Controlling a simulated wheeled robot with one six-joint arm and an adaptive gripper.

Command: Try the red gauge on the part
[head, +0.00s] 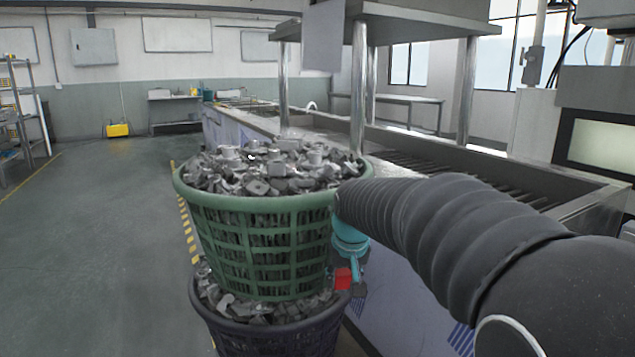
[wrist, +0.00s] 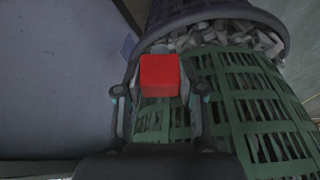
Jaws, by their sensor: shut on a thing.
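The red gauge (wrist: 160,75) is a small red block held between the fingers of my gripper (wrist: 160,92) in the wrist view. In the head view the red gauge (head: 343,278) shows just right of the green basket, low beside it, partly covered. Many grey metal parts (head: 265,170) fill the green basket (head: 262,232). I cannot tell which one is the part in the task.
A dark basket (head: 265,338) with more grey parts (head: 250,308) stands under the green one. The metal tank (head: 585,205) runs along the right, with posts holding a raised slab. Open floor (head: 90,230) lies to the left, with a yellow-black stripe.

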